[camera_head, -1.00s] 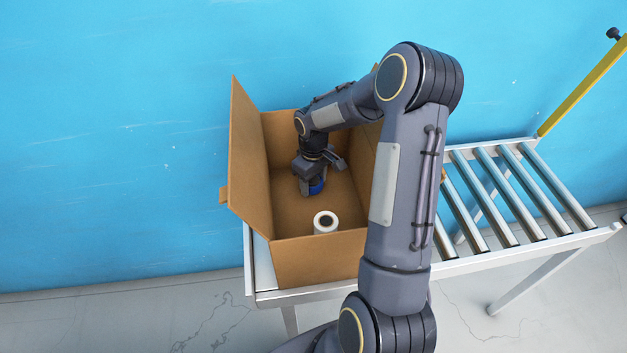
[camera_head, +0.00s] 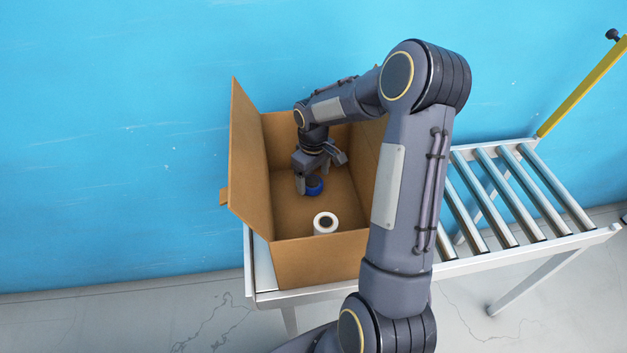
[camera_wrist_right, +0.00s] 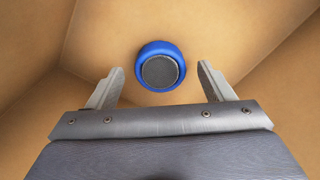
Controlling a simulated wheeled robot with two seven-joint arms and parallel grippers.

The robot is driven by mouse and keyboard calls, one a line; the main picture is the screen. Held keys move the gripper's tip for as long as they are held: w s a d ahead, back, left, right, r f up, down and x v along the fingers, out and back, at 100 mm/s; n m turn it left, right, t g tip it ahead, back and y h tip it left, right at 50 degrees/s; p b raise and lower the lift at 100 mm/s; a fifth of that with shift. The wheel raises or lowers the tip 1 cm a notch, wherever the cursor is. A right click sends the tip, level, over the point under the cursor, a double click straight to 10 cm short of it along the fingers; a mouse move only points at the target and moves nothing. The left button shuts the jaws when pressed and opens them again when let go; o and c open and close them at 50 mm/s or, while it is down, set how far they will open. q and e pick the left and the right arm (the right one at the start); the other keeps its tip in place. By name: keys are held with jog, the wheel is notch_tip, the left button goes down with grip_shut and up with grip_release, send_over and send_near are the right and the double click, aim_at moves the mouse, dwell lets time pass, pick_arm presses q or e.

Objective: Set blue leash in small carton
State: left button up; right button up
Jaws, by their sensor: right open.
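The blue leash (camera_head: 314,187) is a round blue piece with a dark grey centre. It rests inside the open carton (camera_head: 305,262), on its floor. In the right wrist view the leash (camera_wrist_right: 160,67) lies just beyond and between my fingertips, apart from both. My right gripper (camera_head: 307,184) reaches down into the carton beside the leash. In the wrist view the right gripper (camera_wrist_right: 154,84) has its two fingers spread wide with nothing between them. The arm hides part of the carton's right side. My left gripper is not in view.
A white roll with a dark core (camera_head: 325,222) stands in the carton near its front wall. The carton sits at the left end of a metal roller conveyor (camera_head: 500,200). A tall flap (camera_head: 248,160) rises at the left. A blue wall is behind.

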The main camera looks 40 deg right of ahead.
aim_at(314, 182)
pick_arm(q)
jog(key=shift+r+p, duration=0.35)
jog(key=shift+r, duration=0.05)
pick_arm(e)
notch_tip(314, 182, up, 10)
jog(key=shift+f, duration=0.15)
